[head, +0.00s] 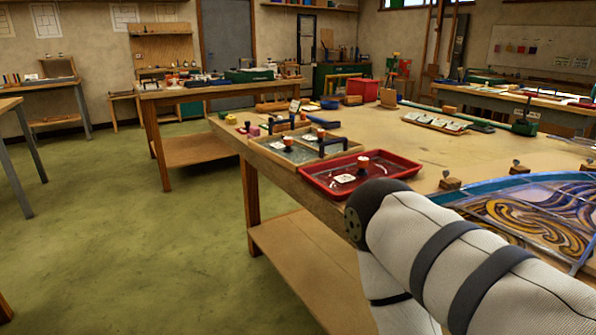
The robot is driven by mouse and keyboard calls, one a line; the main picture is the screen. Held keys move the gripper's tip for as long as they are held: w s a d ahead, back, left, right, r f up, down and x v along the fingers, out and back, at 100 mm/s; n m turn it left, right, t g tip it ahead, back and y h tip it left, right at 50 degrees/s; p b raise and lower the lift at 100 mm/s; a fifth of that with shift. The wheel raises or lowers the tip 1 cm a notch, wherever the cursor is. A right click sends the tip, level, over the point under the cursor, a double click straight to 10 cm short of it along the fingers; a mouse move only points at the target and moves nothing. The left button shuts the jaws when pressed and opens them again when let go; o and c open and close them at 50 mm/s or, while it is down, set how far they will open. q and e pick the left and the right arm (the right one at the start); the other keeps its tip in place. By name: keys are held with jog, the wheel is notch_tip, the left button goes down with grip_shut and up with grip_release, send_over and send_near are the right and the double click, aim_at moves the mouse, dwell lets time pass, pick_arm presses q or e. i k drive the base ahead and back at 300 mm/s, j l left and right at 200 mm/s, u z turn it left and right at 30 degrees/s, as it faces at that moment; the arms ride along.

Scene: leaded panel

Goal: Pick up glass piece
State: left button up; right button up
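A leaded panel (535,215) of blue, amber and purple glass lies on the large workbench at the right edge, partly cut off by the frame. A red tray (318,186) at the bench's near left edge holds something clear or dark and glossy, a white label and an orange-topped item. Wooden-framed trays (277,153) beside it hold flat, glassy-looking contents with black handles. I cannot tell which glass piece the task names. My white-sleeved right arm crosses the lower right and hides part of the bench. Neither gripper shows.
The large workbench (420,150) has clear wood between the red tray and the panel. Small wooden blocks (450,183) stand along the panel's edge. A white-sectioned tray (437,122) lies farther back. Green floor (150,250) is open at left, between other benches.

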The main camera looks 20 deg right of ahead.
aim_at(314, 139)
jog(key=z, duration=2.85)
jog(key=j, duration=0.75)
jog(key=i+j, duration=0.1)
jog(key=j, duration=0.6)
jog(key=j+u, duration=0.1)
jog(key=j, duration=0.65)
jog(key=i+j, duration=0.15)
jog(key=j, duration=0.6)
jog(key=i+j, duration=0.1)
jog(key=j, duration=1.35)
jog(key=i+u, duration=0.05)
